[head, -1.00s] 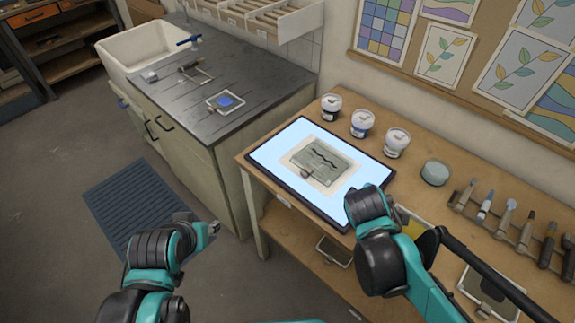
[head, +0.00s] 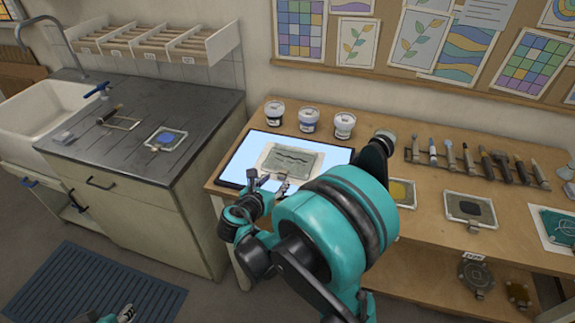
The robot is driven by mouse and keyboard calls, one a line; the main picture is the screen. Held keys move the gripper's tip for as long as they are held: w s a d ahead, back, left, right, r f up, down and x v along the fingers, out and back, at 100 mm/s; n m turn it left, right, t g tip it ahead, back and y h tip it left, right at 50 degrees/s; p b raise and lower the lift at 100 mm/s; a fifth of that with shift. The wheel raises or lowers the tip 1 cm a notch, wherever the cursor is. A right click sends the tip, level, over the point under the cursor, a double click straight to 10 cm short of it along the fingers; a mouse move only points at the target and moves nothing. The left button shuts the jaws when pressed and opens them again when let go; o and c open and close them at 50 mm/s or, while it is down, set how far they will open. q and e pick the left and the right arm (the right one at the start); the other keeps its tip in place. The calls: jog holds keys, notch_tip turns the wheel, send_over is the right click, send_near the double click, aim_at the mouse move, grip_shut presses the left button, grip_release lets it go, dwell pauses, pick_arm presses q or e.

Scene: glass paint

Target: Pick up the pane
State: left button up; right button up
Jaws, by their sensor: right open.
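A grey-green glass pane (head: 303,160) with dark wavy lines lies on a cream sheet (head: 264,158) on the lit light pad (head: 236,163). A small metal clip-like tab shows at the pane's near left edge. My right gripper (head: 268,184) is open at the pad's near edge, close to that tab; I cannot tell whether it touches anything. My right arm hides the pad's near right part. Only the tip of my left gripper (head: 126,313) shows at the bottom left, over the floor, away from the pane; its opening is unclear.
Three paint jars (head: 309,120) stand behind the pad. A blue pane (head: 166,138) lies on the grey counter (head: 190,110) at left.

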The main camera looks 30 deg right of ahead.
aim_at(281, 176)
jog(key=b+x, duration=0.1)
jog(key=x, duration=0.1)
jog(key=shift+w+d+f, duration=0.1)
jog(key=shift+d+f, duration=0.15)
jog(key=shift+d, duration=0.05)
jog(key=shift+w+d+f, duration=0.1)
jog(key=shift+w+d, duration=0.2)
jog(key=shift+c, duration=0.4)
grip_shut()
